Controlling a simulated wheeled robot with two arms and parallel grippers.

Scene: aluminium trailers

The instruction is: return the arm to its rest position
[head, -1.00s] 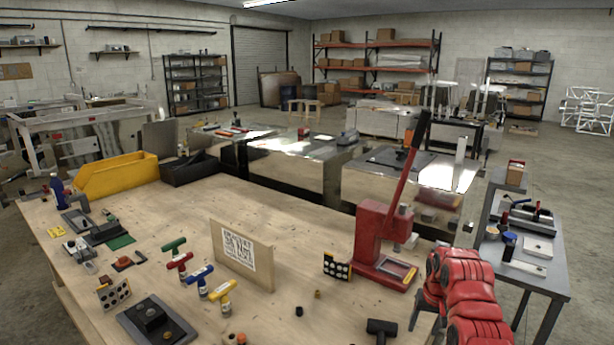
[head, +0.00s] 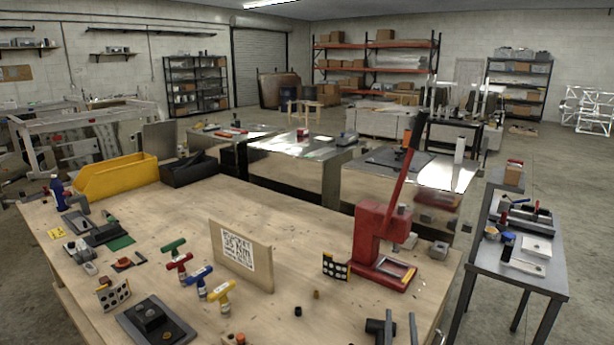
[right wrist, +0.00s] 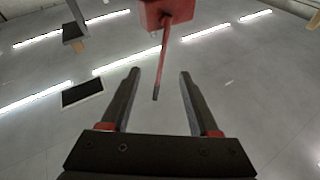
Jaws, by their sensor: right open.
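In the head view only the two grey fingers of my right gripper (head: 400,314) show, at the bottom edge over the front right of the workbench. They stand apart with nothing between them. The rest of my right arm is out of the picture. In the right wrist view the right gripper (right wrist: 159,73) is open and empty, its fingers pointing up the picture. Beyond them is a red body with a red lever (right wrist: 164,45), which looks like the press. My left gripper is not in view.
The red press (head: 375,235) with its raised lever stands at the workbench's (head: 310,225) right end. A black part (head: 375,327) lies beside my right fingers. An upright sign board (head: 241,256) and several coloured T-handles stand further left. A grey side table (head: 520,272) stands right.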

